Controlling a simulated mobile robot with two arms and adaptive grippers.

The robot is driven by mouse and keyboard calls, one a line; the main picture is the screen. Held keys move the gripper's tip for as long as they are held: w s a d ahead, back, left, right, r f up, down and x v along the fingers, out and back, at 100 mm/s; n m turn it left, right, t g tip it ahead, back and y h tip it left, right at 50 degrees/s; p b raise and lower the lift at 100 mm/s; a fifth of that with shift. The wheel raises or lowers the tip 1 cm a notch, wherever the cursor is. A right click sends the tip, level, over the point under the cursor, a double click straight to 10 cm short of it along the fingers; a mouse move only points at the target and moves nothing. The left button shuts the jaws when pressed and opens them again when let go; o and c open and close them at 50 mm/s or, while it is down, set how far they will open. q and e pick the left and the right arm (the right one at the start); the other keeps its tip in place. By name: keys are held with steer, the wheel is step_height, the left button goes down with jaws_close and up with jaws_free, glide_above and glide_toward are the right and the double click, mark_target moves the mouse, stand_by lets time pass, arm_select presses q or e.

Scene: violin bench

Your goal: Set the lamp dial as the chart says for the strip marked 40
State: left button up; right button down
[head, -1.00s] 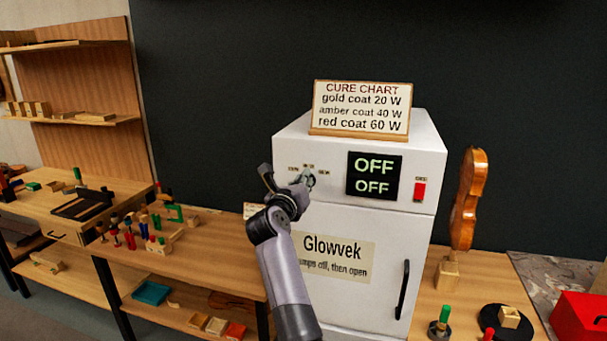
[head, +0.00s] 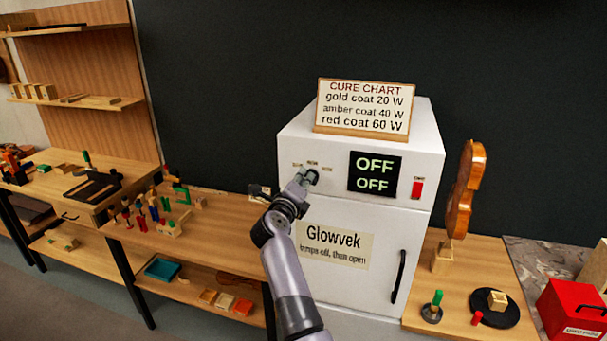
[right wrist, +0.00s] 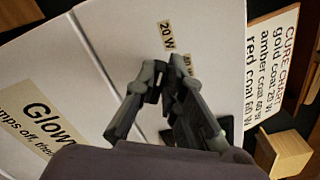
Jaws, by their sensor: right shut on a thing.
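The white lamp cabinet (head: 352,216) carries a dial at its upper left front, below small wattage labels (head: 312,163). My right gripper (head: 310,177) is shut on the dial, which the fingers mostly hide, so its pointing cannot be read. In the right wrist view the fingers (right wrist: 166,76) meet just below a "20 W" label (right wrist: 167,36). The cure chart (head: 366,107) on top reads gold coat 20 W, amber coat 40 W, red coat 60 W. The display (head: 374,175) reads OFF on both lines. No strip marked 40 can be made out. My left gripper is out of view.
A red switch (head: 417,188) sits right of the display, and a black door handle (head: 399,277) below. A violin body (head: 465,190) stands on a wooden block at right, near a red box (head: 572,314). Small tools and clamps cover the left bench (head: 225,218).

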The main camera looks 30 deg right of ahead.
steer(key=shift+n, duration=0.3)
steer(key=c, duration=1.7)
jaws_free()
steer(key=shift+w+a, duration=0.1)
steer(key=shift+a, duration=0.05)
step_height(320, 180, up, 10)
